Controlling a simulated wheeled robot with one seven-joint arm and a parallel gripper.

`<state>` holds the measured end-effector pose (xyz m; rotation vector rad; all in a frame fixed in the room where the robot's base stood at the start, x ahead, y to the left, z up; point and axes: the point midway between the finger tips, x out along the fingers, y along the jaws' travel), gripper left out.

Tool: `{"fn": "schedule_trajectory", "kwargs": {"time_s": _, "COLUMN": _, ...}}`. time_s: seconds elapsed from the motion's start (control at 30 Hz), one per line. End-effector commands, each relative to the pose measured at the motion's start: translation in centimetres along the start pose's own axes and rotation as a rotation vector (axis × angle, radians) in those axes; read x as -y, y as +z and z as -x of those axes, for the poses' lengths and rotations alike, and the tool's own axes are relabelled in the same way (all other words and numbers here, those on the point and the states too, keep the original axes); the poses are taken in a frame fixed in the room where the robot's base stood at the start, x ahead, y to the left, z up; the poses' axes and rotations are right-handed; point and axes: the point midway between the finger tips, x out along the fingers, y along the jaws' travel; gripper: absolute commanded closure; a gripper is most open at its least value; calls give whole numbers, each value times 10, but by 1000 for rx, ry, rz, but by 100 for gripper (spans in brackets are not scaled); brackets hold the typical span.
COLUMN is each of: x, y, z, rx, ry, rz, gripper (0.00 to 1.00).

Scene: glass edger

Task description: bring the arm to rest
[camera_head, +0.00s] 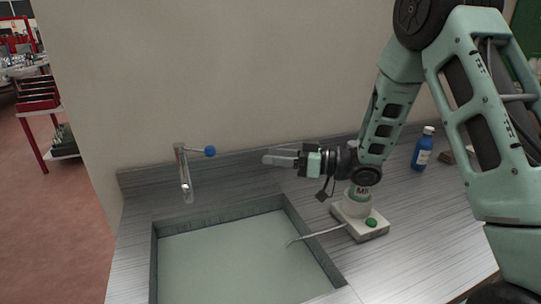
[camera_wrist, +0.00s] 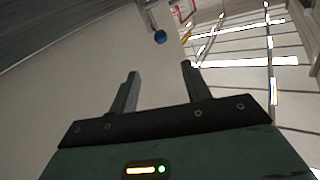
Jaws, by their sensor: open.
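My gripper (camera_head: 268,160) is at the end of my arm, raised above the counter behind the sink and pointing left in the head view. In the wrist view my gripper (camera_wrist: 159,75) has its two fingers spread apart with nothing between them. My arm comes down from the upper right of the head view, and its wrist is above the white device with a green button (camera_head: 371,222).
A metal faucet with a blue knob (camera_head: 210,151) stands left of my gripper; its knob (camera_wrist: 160,37) also shows in the wrist view. A sink basin (camera_head: 152,262) is set in the grey counter (camera_head: 405,235). A blue bottle (camera_head: 422,150) stands at right.

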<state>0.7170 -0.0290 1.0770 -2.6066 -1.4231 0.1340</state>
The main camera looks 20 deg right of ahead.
Motion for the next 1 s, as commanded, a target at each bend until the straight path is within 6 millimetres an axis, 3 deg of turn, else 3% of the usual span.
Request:
{"fn": "schedule_trajectory", "kwargs": {"time_s": 0.27, "x": 2, "y": -1, "z": -8, "rx": 25, "ry": 25, "rz": 17, "gripper": 52}}
{"fn": "schedule_trajectory", "kwargs": {"time_s": 0.43, "x": 10, "y": 1, "z": -39, "rx": 166, "ry": 163, "rz": 76, "gripper": 52}}
{"fn": "schedule_trajectory", "kwargs": {"time_s": 0.57, "x": 29, "y": 8, "z": -55, "rx": 332, "ry": 297, "rz": 103, "gripper": 52}}
{"fn": "schedule_trajectory", "kwargs": {"time_s": 0.77, "x": 82, "y": 29, "z": -48, "rx": 631, "ry": 440, "rz": 83, "gripper": 52}}
{"fn": "schedule_trajectory", "kwargs": {"time_s": 0.87, "x": 121, "y": 43, "z": -31, "rx": 795, "ry": 476, "rz": 51, "gripper": 52}}
{"fn": "schedule_trajectory", "kwargs": {"time_s": 1.0, "x": 186, "y": 63, "z": 7, "rx": 1040, "ry": 482, "rz": -6, "gripper": 52}}
